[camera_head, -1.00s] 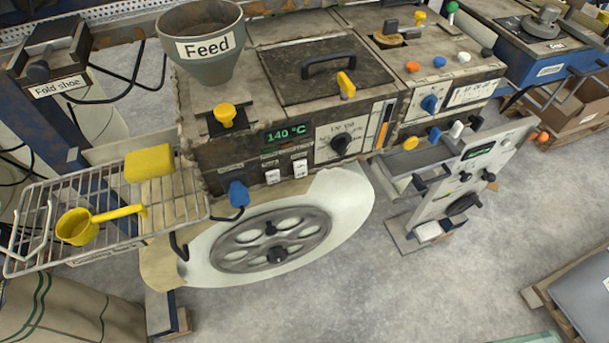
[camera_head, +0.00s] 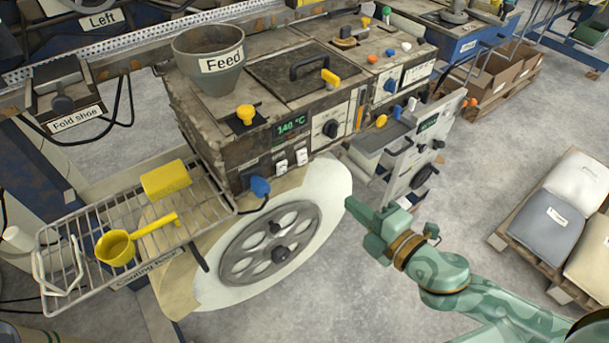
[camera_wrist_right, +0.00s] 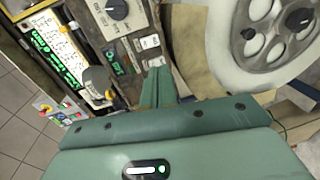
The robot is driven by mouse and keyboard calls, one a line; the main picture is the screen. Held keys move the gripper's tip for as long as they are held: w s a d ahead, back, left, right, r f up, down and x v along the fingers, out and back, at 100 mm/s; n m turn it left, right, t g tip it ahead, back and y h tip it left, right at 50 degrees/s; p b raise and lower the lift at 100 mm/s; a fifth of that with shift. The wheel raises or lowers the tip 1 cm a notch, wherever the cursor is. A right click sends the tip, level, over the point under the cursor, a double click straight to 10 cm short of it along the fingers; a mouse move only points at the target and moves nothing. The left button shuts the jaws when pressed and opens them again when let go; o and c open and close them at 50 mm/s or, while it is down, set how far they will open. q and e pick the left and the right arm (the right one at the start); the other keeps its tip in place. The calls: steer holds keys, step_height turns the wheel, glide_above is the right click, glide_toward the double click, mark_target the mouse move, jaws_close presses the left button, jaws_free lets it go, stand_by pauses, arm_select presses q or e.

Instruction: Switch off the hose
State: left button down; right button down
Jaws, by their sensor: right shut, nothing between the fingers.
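Two small white switches (camera_head: 282,167) (camera_head: 302,157) sit side by side low on the front of the glue machine (camera_head: 235,155). Their labels are too small to read, so I cannot tell which belongs to the hose. White switches also show in the right wrist view (camera_wrist_right: 150,42), just beyond my fingers. My right gripper (camera_head: 354,207) is shut and empty, to the right of the white-rimmed wheel and apart from the machine front. It also shows in the right wrist view (camera_wrist_right: 158,86). My left gripper is out of view.
A blue knob (camera_head: 260,187) juts out left of the switches. The large wheel (camera_head: 272,243) stands below them. A wire rack (camera_head: 85,270) with a yellow ladle (camera_head: 117,248) and yellow block (camera_head: 166,179) is at left. Open floor lies right of the wheel.

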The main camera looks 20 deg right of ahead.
mark_target(304, 161)
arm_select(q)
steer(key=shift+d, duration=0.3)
arm_select(e)
steer(key=shift+r+n, duration=0.3)
steer(key=shift+r, duration=0.15)
